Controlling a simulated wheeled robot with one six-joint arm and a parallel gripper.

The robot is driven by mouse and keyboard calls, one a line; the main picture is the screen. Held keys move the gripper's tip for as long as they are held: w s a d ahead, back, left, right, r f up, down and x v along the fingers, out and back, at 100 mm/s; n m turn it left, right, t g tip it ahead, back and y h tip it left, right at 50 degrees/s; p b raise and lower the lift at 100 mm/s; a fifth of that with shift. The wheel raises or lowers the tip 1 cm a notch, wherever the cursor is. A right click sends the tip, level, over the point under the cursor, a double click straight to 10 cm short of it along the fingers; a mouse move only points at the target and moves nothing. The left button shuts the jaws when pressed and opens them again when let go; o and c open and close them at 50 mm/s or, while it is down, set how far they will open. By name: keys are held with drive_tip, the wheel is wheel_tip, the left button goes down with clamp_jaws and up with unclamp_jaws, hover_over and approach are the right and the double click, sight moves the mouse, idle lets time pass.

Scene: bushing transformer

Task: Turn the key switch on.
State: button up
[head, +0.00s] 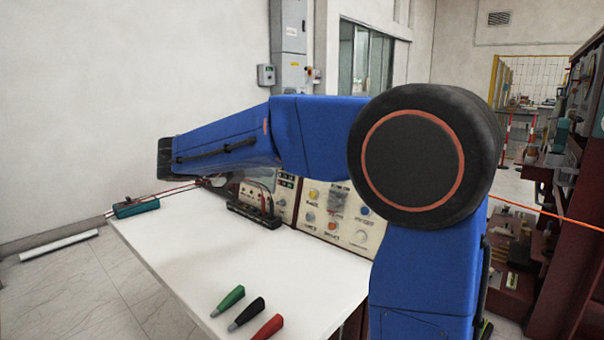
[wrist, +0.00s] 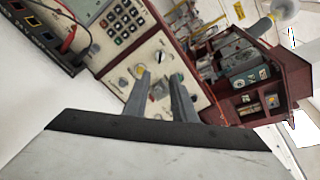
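The control panel (head: 345,215) is a cream box with several coloured knobs at the back of the white table. It also shows in the wrist view (wrist: 150,50), tilted. I cannot tell for certain which small fitting on it is the key switch; a greyish fitting (wrist: 159,90) shows between my fingers. My gripper (wrist: 160,77) is open, its two grey fingers apart and pointing at the panel face. Nothing is seen held. I cannot tell whether the fingertips touch the panel. In the head view my blue arm crosses in front, and the gripper is not clearly made out.
The white table (head: 230,260) bears green, black and red plugs (head: 249,310) near its front. A black terminal strip (head: 253,215) lies before the panels, and a teal box (head: 136,207) stands at the left. A dark red shelf rack (wrist: 265,75) is beyond the panel.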

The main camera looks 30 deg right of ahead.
drive_tip(key=x, duration=1.7)
drive_tip(key=shift+f, duration=0.1)
clamp_jaws()
